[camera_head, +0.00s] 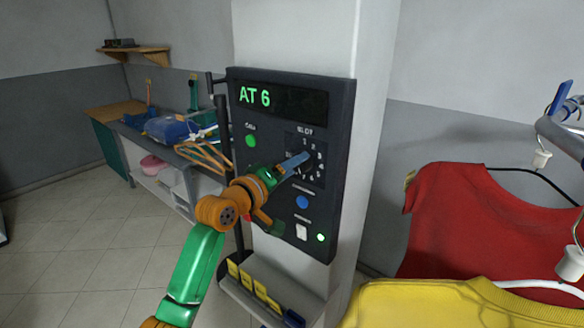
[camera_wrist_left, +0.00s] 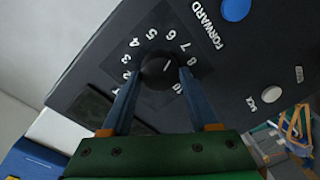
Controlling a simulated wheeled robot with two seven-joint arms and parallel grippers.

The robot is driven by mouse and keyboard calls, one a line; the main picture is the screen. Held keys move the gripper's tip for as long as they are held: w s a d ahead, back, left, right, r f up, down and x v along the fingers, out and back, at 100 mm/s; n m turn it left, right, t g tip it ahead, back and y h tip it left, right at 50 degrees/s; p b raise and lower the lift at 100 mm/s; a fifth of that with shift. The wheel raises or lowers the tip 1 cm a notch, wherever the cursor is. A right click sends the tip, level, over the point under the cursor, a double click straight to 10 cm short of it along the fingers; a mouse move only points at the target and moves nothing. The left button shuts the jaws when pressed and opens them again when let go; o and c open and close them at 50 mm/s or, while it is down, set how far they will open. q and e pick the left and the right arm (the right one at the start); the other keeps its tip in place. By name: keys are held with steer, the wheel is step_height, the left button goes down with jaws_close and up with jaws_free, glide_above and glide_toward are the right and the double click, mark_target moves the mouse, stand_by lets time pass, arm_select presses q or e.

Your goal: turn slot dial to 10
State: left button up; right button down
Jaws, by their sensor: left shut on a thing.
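The slot dial (camera_wrist_left: 158,68) is a round black knob with a white pointer line, ringed by white numbers. In the left wrist view the line slants toward the 6–7 side of the ring; I cannot tell the exact number. My left gripper (camera_wrist_left: 161,74) is shut on the knob, a blue finger on each side of it. In the head view the gripper (camera_head: 303,160) reaches the dial from the left and hides much of it. The dial sits on a dark control panel (camera_head: 335,155), whose display (camera_head: 254,97) reads "AT 6" in green. My right gripper is not in view.
A red shirt (camera_head: 470,220) and a yellow shirt (camera_head: 450,304) hang close at the right. Floor at left is clear.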

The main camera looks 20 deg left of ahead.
arm_select(q)
steer(key=m, duration=1.1)
steer(key=m+t, duration=0.1)
steer(key=m, duration=1)
steer(key=shift+f+h, duration=0.15)
steer(key=shift+h, duration=0.25)
steer(key=o, duration=1.4)
steer(key=b+v, duration=0.3)
steer(key=v, duration=0.4)
steer(key=shift+f+b, duration=0.1)
steer(key=shift+b, duration=0.25)
